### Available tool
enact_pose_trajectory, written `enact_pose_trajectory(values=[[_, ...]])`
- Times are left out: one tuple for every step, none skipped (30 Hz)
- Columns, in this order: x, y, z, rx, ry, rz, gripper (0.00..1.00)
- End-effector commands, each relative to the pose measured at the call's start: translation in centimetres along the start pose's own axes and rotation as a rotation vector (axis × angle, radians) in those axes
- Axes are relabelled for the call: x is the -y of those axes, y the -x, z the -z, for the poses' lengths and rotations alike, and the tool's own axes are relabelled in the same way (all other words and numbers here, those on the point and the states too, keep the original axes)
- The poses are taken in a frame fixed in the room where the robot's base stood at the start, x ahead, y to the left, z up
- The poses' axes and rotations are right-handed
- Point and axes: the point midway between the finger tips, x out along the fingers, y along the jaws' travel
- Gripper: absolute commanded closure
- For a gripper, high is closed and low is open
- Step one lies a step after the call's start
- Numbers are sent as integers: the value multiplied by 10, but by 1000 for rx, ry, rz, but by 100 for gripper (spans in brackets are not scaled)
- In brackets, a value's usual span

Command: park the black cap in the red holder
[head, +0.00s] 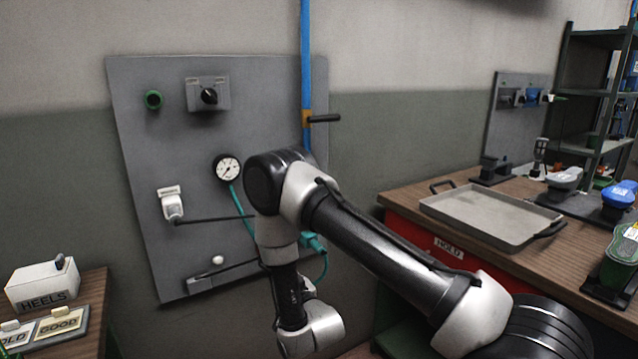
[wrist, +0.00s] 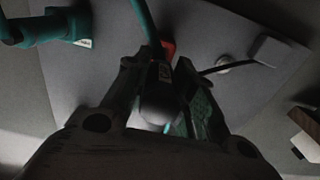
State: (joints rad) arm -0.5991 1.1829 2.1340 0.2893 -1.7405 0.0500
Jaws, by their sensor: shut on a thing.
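In the wrist view my gripper (wrist: 160,75) is shut on a dark, rounded piece that looks like the black cap (wrist: 158,102). The cap sits between the two fingers, and its outline is hard to make out in the shadow. A small patch of red, likely the red holder (wrist: 168,48), shows just beyond the fingertips, mostly hidden behind them. I cannot tell whether the cap touches it. In the head view my arm hides the gripper, the cap and the holder.
A teal hose (wrist: 146,22) runs close to the fingers. A teal fitting (wrist: 62,26) is at upper left. A bench with a tray (head: 490,212) stands right.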

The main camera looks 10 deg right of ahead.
Motion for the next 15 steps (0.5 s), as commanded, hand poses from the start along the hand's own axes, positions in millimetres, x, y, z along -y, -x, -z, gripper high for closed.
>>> enact_pose_trajectory(values=[[0,-2,0,-1,0,0,100],[0,-4,0,-1,0,0,100],[0,-5,0,-1,-1,0,100],[0,-7,0,-1,-1,0,100],[0,-8,0,-1,-1,0,100],[0,-10,1,-1,-1,0,100],[0,-11,1,-1,-1,0,100],[0,-13,1,-1,-1,0,100],[0,-14,1,-1,-1,0,100],[0,-16,1,-1,-1,0,100],[0,-17,0,-1,-1,0,100],[0,-18,0,-1,-1,0,100],[0,-20,0,-1,-1,0,100],[0,-21,0,-1,-1,-1,100],[0,-23,0,-1,0,-1,100]])
